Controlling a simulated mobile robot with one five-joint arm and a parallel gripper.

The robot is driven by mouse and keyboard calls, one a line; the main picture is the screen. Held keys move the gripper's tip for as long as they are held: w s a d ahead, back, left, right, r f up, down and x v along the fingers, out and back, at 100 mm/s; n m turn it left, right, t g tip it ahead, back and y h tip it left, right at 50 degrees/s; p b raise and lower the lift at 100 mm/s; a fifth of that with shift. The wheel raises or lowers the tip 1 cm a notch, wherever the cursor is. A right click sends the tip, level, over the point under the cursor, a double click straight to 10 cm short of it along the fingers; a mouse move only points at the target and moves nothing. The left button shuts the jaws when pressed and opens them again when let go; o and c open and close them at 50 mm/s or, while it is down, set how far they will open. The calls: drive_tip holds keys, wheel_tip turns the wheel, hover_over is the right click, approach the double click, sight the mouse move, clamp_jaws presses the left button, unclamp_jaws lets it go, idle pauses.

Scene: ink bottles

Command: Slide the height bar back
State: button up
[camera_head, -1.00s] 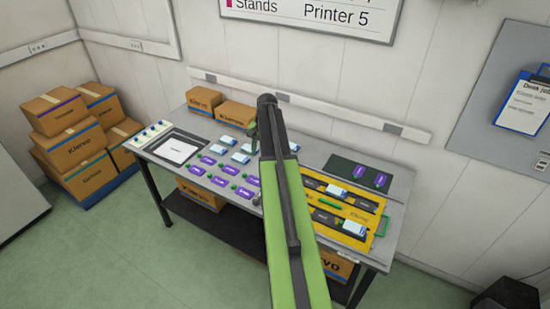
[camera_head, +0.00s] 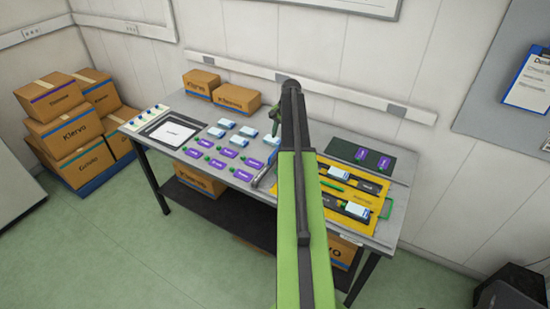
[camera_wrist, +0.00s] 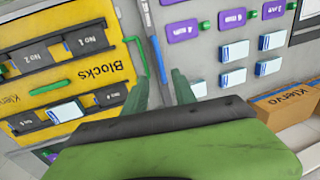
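A yellow board (camera_wrist: 75,95) marked "Blocks" lies on the bench, also in the head view (camera_head: 336,198). A thin green bar (camera_wrist: 46,88) lies across it between two rows of dark blocks; it also shows in the head view (camera_head: 333,185). A green handle (camera_wrist: 136,56) sits at the board's right edge in the wrist view. No label shows which is the height bar.
Purple tags (camera_head: 225,153) and white-and-blue blocks (camera_head: 226,124) stand left of my arm. A white tablet (camera_head: 175,133) and knob panel (camera_head: 147,117) are farther left. Boxes (camera_head: 236,97) stand at the back. A dark green mat (camera_head: 357,153) lies behind the board.

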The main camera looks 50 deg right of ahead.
drive_tip(key=b, duration=0.7)
hover_over(275, 156)
drive_tip(key=s, duration=0.1)
drive_tip(key=f, duration=0.8)
drive_tip(key=shift+s+a+f, duration=0.1)
drive_tip(key=shift+s+a, duration=0.1)
drive_tip(key=shift+a, duration=0.2)
clamp_jaws()
